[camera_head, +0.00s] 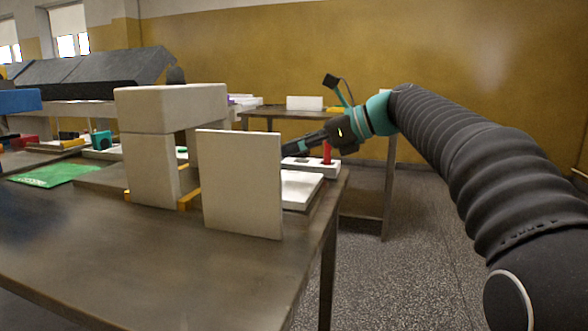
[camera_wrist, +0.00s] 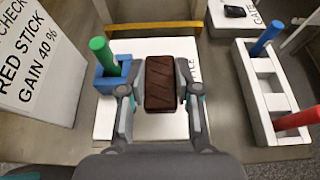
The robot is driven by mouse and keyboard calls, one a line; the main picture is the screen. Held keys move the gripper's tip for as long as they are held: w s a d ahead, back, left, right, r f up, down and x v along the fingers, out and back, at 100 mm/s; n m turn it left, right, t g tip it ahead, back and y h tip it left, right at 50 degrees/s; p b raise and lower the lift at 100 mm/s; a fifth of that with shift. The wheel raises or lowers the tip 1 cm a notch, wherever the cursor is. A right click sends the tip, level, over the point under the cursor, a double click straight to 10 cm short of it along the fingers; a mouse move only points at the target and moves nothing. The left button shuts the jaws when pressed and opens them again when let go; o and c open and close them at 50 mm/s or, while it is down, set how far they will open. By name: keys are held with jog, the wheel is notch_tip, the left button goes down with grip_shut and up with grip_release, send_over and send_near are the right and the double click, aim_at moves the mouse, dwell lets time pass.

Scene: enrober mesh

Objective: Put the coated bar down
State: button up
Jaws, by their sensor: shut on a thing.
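The coated bar (camera_wrist: 165,84) is a dark brown block with slanting ridges on top. In the wrist view it sits between the two fingers of my gripper (camera_wrist: 158,90), which is shut on its sides. Under it is a white plate (camera_wrist: 110,122) with partly hidden dark lettering. I cannot tell whether the bar touches the plate. In the head view my gripper (camera_head: 297,147) reaches in behind an upright white panel (camera_head: 242,185), above the white plate (camera_head: 300,190). The bar is not visible there.
In the wrist view, a blue block (camera_wrist: 105,82) with a green stick stands left of the bar. A white holder (camera_wrist: 255,100) with blue and red sticks stands right. A sign (camera_wrist: 40,55) reads "CHECK RED STICK GAIN 40 %". A beige arch (camera_head: 170,105) stands behind the panel.

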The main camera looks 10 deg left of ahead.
aim_at(295, 178)
jog(key=shift+w+a+f, duration=0.5)
jog(key=shift+w+f, duration=0.1)
jog(key=shift+w, duration=0.15)
jog(key=shift+d+f+b, duration=0.1)
jog(key=shift+f+b, duration=0.45)
jog(key=shift+f, duration=1.35)
jog(key=shift+f, duration=0.1)
jog(key=o, duration=0.9)
jog(key=shift+c, duration=0.2)
jog(key=shift+d+r, duration=0.15)
jog(key=shift+r, duration=0.05)
jog(key=p+v, duration=0.1)
jog(key=v, duration=1)
jog(key=shift+d, duration=0.35)
jog(key=shift+s, duration=0.15)
